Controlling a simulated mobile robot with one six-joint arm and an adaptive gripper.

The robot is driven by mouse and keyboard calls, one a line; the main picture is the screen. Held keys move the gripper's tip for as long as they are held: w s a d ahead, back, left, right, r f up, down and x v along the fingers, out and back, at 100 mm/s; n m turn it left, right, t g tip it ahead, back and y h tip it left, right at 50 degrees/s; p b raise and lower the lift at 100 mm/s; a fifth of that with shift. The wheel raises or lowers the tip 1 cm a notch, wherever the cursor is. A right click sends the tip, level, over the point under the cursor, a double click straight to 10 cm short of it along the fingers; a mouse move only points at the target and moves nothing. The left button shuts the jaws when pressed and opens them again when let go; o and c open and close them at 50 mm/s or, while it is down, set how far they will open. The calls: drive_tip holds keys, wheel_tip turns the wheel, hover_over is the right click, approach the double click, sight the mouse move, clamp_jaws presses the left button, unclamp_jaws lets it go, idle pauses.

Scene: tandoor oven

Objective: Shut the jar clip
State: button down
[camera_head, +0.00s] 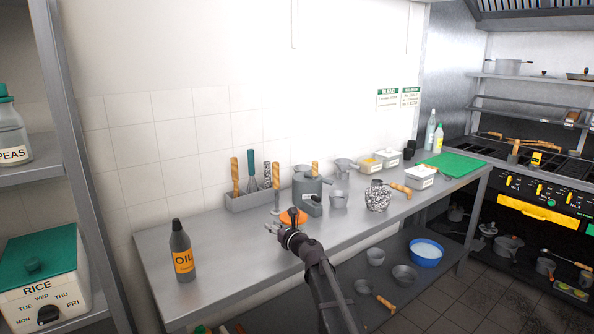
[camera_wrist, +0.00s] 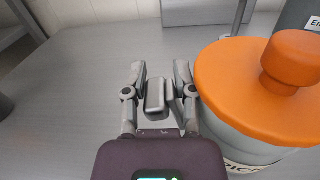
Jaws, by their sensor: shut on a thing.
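The jar has an orange lid with a round knob (camera_wrist: 262,75) and a pale body (camera_wrist: 255,148) with a partly hidden label; it stands upright on the counter. In the head view the orange lid (camera_head: 293,217) shows just beyond my gripper (camera_head: 274,231), and my wrist hides most of the jar's body. In the wrist view my gripper (camera_wrist: 160,88) is left of the jar, its fingers shut on a small grey rounded piece, the jar clip (camera_wrist: 155,96). The clip's join to the jar is hidden behind the right finger.
A dark oil bottle (camera_head: 181,250) stands left on the steel counter (camera_head: 225,262). Behind the jar are a utensil holder (camera_head: 250,201) and a grey canister (camera_head: 306,188). A metal cup (camera_head: 339,200) and a speckled pot (camera_head: 378,198) stand to the right.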

drive_tip(key=shift+w+d+r+m, duration=0.1)
drive_tip(key=shift+w+d+m, duration=0.1)
drive_tip(key=shift+m, duration=0.45)
drive_tip(key=shift+w+d+m, duration=0.15)
drive_tip(key=shift+d+m, duration=0.05)
drive_tip(key=shift+m, duration=0.45)
drive_tip(key=c, duration=0.6)
unclamp_jaws()
drive_tip(key=shift+o, duration=0.2)
drive_tip(key=v, duration=1.3)
drive_tip(key=shift+s+d, duration=0.25)
drive_tip(key=shift+s, duration=0.05)
idle(0.7)
